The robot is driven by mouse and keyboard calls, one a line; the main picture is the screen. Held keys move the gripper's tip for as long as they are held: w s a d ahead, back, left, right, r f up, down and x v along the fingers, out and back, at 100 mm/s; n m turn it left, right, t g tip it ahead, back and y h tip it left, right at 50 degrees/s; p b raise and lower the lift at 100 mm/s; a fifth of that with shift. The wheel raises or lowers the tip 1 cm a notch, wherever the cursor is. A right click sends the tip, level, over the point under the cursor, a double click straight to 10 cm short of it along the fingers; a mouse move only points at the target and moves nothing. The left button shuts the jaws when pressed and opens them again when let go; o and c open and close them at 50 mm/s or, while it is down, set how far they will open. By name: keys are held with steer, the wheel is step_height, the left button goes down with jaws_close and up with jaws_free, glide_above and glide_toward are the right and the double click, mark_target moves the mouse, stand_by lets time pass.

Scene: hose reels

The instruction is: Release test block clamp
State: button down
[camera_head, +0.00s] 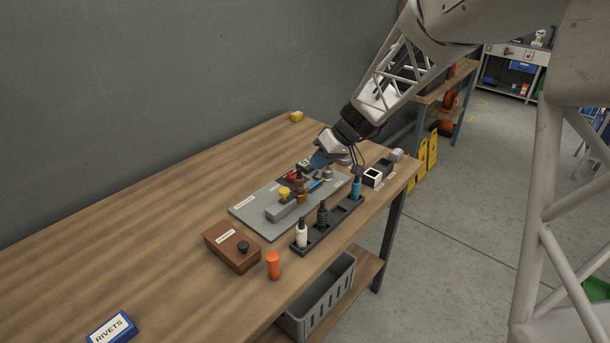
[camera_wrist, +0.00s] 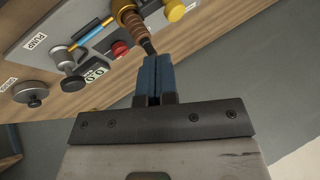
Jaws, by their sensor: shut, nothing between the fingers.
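A grey plate (camera_head: 250,203) lies on the bench. On it is a grey block (camera_head: 283,210) with a yellow knob (camera_head: 284,191); the knob also shows in the wrist view (camera_wrist: 175,10). A ribbed copper-brown fitting (camera_head: 300,190) stands beside the block, and its dark tip shows in the wrist view (camera_wrist: 148,46). I cannot tell which part is the clamp. My gripper (camera_head: 319,160), with blue fingers, is shut and empty above the plate's far end. In the wrist view the fingertips (camera_wrist: 156,60) appear close to the dark tip; contact is unclear.
A red knob (camera_wrist: 120,48), a display reading 0.0 (camera_wrist: 96,74) and a pump lever (camera_wrist: 92,33) crowd the plate. A dark rack (camera_head: 320,234) with bottles stands in front. A brown box (camera_head: 228,250) and orange cup (camera_head: 273,265) sit nearer. The left bench is mostly clear.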

mark_target(285, 193)
steer(key=shift+x, duration=4.95)
steer(key=shift+s, duration=0.1)
steer(key=shift+s+a, duration=1.3)
steer(key=shift+d+r, duration=0.1)
steer(key=w+v, duration=0.1)
steer(key=v, duration=0.8)
steer(key=shift+s+d+r, duration=0.25)
steer(key=shift+s+r, duration=0.1)
steer(key=shift+s, duration=0.05)
